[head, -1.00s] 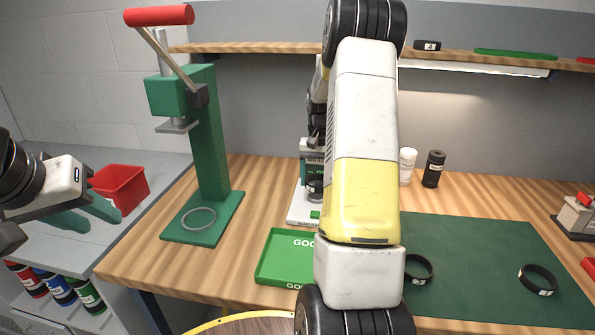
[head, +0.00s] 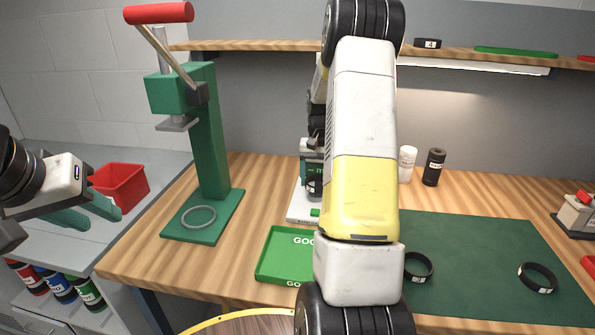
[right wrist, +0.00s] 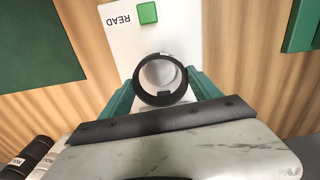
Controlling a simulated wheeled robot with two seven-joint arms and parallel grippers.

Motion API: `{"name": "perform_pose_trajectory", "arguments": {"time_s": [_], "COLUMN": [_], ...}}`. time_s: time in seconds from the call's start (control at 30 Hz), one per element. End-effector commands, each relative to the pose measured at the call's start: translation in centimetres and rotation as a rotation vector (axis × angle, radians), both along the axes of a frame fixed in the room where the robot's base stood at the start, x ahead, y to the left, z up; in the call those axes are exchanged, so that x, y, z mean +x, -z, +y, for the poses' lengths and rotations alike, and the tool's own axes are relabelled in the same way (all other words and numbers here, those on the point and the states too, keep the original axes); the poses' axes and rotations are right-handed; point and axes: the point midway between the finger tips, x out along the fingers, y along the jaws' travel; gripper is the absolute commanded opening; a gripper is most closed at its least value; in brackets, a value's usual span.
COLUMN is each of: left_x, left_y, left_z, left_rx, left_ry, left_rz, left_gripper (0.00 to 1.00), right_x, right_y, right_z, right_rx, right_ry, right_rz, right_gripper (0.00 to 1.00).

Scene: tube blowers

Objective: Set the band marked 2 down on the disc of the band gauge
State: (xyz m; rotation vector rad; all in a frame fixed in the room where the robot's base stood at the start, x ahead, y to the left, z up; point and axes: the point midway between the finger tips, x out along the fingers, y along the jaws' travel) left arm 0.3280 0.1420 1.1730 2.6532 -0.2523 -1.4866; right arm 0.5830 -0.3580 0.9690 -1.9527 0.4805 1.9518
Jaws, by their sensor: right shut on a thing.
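My right gripper (right wrist: 161,82) is shut on a black band (right wrist: 137,84), with one teal finger on each side of it. It is over the white band gauge (right wrist: 118,40), and a round pale disc shows through the ring. I cannot tell whether the band touches the disc, and its mark is not readable. In the head view my right arm hides much of the gauge (head: 298,212); the held band (head: 315,188) shows partly beside the arm. My left gripper (head: 88,211) is open and empty at the left, apart from the bands.
A green tray (head: 270,262) is in front of the gauge, and a green press (head: 215,150) stands left. Two black bands (head: 538,278) (head: 418,266) lie on the green mat (head: 470,240). Two small bottles (head: 433,168) stand behind. A band marked 4 (head: 428,43) is on the shelf.

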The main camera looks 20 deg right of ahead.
Motion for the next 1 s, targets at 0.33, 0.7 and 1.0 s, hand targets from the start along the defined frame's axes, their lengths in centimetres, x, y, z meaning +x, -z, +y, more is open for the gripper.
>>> {"name": "perform_pose_trajectory", "arguments": {"time_s": [0.33,0.7,1.0], "left_x": [0.0,0.0,0.0], "left_y": [0.0,0.0,0.0], "left_z": [0.0,0.0,0.0], "left_rx": [0.0,0.0,0.0], "left_ry": [0.0,0.0,0.0], "left_rz": [0.0,0.0,0.0], "left_gripper": [0.36,0.36,0.36], "right_x": [0.0,0.0,0.0], "right_y": [0.9,1.8,2.6], "right_z": [0.0,0.0,0.0], "right_rx": [0.0,0.0,0.0], "right_ry": [0.0,0.0,0.0], "right_rz": [0.0,0.001,0.0], "right_gripper": [0.33,0.33,0.33]}}
